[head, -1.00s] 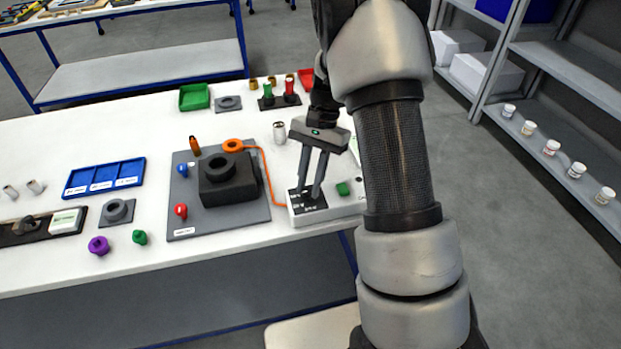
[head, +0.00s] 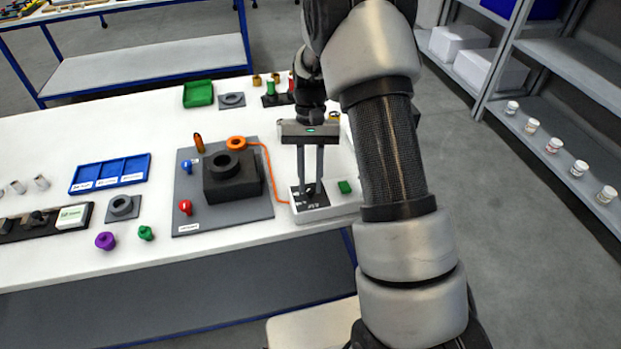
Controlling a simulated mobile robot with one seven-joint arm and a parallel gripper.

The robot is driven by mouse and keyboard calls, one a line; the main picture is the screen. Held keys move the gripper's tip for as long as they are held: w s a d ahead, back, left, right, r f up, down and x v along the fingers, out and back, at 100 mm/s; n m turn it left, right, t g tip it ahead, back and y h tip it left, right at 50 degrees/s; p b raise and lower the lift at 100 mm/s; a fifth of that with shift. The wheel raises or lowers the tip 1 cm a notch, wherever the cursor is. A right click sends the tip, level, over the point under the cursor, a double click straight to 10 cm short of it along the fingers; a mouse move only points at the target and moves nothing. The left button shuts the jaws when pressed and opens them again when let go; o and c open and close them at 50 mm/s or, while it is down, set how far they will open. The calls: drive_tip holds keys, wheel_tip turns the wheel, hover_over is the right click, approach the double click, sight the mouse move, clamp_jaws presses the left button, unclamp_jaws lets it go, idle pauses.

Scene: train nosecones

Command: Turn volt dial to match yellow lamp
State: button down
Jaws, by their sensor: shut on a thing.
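The white control box (head: 338,207) sits near the front right of the white table, with a dark panel on its left and a green button (head: 344,187) on its right. My gripper (head: 309,193) points down over the dark panel, its two fingers shut on the volt dial. The dial itself is small and mostly hidden between the fingertips, so I cannot read its setting. No lit yellow lamp can be made out; a small yellowish piece shows behind my gripper, partly covered by the arm.
Left of the box is a grey plate (head: 245,212) with a black block (head: 232,186), an orange ring (head: 236,143) joined by an orange cable, and red and blue knobs. A blue tray (head: 110,174) lies further left. Shelves (head: 560,120) stand at the right.

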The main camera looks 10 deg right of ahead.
drive_tip(key=shift+w, duration=0.1)
drive_tip(key=c, duration=1.5)
unclamp_jaws()
drive_tip(key=shift+c, duration=0.2)
drive_tip(key=p+v, duration=0.1)
drive_tip(key=v, duration=1.6)
drive_tip(key=shift+r, duration=0.25)
drive_tip(key=s+a+r+n+t+p, duration=0.15)
drive_tip(key=s+r+t, duration=0.25)
drive_tip(key=s+r, duration=0.8)
drive_tip(key=s+r+n+t+h+p, duration=0.1)
drive_tip(key=s+t, duration=0.5)
drive_tip(key=s, duration=0.8)
drive_tip(key=shift+a+r+p, duration=0.15)
drive_tip(key=shift+r+p, duration=0.05)
drive_tip(key=shift+p, duration=0.6)
